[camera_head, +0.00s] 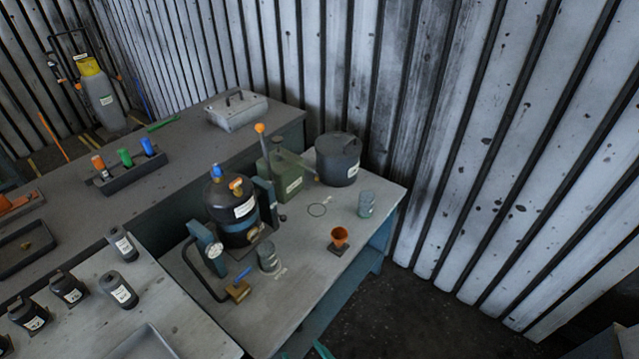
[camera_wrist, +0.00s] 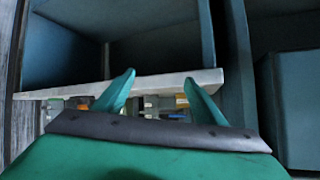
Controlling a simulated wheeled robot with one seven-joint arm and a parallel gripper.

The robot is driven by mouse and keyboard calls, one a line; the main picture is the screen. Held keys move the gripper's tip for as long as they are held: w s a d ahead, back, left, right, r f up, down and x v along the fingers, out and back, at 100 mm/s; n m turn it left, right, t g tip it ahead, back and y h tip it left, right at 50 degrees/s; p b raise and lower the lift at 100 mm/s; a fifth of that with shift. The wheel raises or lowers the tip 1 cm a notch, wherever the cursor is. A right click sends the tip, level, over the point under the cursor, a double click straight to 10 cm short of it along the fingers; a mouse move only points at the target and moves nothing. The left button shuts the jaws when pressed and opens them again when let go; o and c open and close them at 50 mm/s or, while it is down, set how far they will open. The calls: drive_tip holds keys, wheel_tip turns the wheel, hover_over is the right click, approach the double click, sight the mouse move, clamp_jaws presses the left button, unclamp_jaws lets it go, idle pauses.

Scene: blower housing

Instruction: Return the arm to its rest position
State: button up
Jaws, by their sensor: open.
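My gripper (camera_wrist: 159,77) shows in the wrist view with its two teal fingers spread apart and nothing between them. A pale bench edge and teal panels lie beyond the fingers. In the head view, small green tips (camera_head: 322,349) at the bottom edge look like my gripper's fingers, low in front of the workbench (camera_head: 300,300). The rest of my arm is not visible there.
A green can (camera_head: 280,178) and a dark drum (camera_head: 338,160) stand at the back of the workbench. Several dark canisters (camera_head: 70,288) stand on the left bench. Open floor (camera_head: 400,310) lies right of the workbench, before the corrugated wall (camera_head: 480,130).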

drive_tip(key=s+d+r+m+t+h, duration=0.1)
drive_tip(key=s+d+m+h, duration=0.15)
drive_tip(key=s, duration=0.45)
drive_tip(key=s+d+r+m+t+h, duration=0.1)
drive_tip(key=s+d+r+m+h, duration=0.15)
drive_tip(key=s, duration=0.35)
drive_tip(key=s+r+t+h, duration=0.1)
drive_tip(key=s+r+t, duration=0.2)
drive_tip(key=s+r, duration=0.5)
wheel_tip(320, 180, up, 5)
drive_tip(key=shift+s+a+f+n+t, duration=0.1)
drive_tip(key=shift+s+a+n+t, duration=0.2)
drive_tip(key=shift+s+a+n, duration=0.15)
drive_tip(key=shift+w, duration=0.1)
